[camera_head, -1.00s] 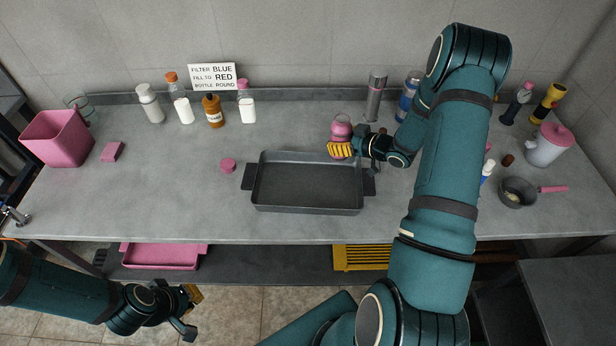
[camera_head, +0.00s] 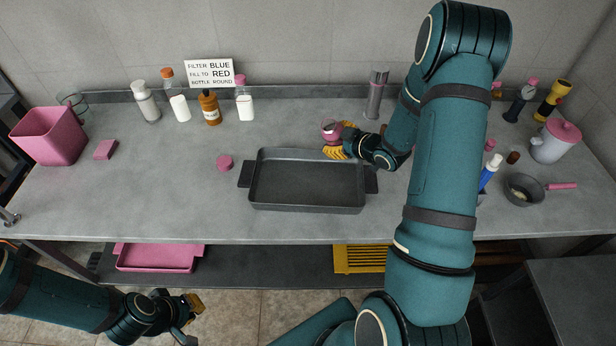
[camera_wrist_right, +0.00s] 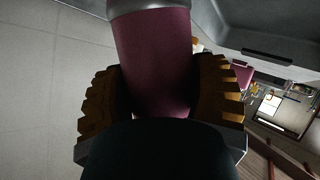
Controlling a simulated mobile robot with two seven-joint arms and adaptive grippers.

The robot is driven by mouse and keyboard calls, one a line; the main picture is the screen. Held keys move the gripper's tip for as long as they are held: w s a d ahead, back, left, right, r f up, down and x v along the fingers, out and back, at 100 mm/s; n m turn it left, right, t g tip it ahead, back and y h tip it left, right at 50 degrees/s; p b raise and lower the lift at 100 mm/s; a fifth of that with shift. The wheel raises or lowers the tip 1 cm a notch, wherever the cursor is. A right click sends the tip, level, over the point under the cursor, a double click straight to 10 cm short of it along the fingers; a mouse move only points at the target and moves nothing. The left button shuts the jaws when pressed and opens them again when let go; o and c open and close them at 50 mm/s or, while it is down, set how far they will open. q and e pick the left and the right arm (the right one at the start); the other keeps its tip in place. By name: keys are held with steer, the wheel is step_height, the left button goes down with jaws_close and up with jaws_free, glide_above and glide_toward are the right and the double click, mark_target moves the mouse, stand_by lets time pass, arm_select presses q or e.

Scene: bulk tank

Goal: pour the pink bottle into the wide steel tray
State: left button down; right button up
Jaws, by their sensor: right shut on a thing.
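The pink bottle (camera_head: 331,131) is in my right gripper (camera_head: 341,141), above the counter at the back right corner of the wide steel tray (camera_head: 307,206). The bottle looks tilted, with its upper end to the left. In the right wrist view the pink bottle (camera_wrist_right: 154,60) sits between the ridged yellow finger pads, with a grey band at the top of the picture. The dark tray looks empty, with a handle at each end. My left gripper (camera_head: 190,318) is low at the front left, off the counter, with its fingers apart and empty.
A pink cap (camera_head: 224,162) lies left of the tray. Several bottles, one a brown jar (camera_head: 209,108), stand at the back left near a sign (camera_head: 210,72). A grey flask (camera_head: 376,95) stands behind my right arm. A pan (camera_head: 524,188) and pitcher (camera_head: 555,142) are at right.

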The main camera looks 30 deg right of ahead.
steer(key=shift+a+f+n+h+b, duration=0.1)
steer(key=shift+a+n+h+b, duration=0.3)
steer(key=shift+n+h+b, duration=0.15)
steer(key=shift+d+f+n+h, duration=0.1)
steer(key=shift+f+n+h, duration=0.05)
steer(key=shift+n+h, duration=0.45)
steer(key=shift+r+n, duration=0.25)
steer(key=shift+s+d+h, duration=0.1)
steer(key=shift+d+h, duration=0.05)
steer(key=shift+h, duration=0.1)
steer(key=shift+r, duration=0.15)
steer(key=shift+d+r+n+t, duration=0.1)
steer(key=shift+d+n+t, duration=0.05)
steer(key=shift+n+t, duration=0.15)
steer(key=shift+h, duration=0.3)
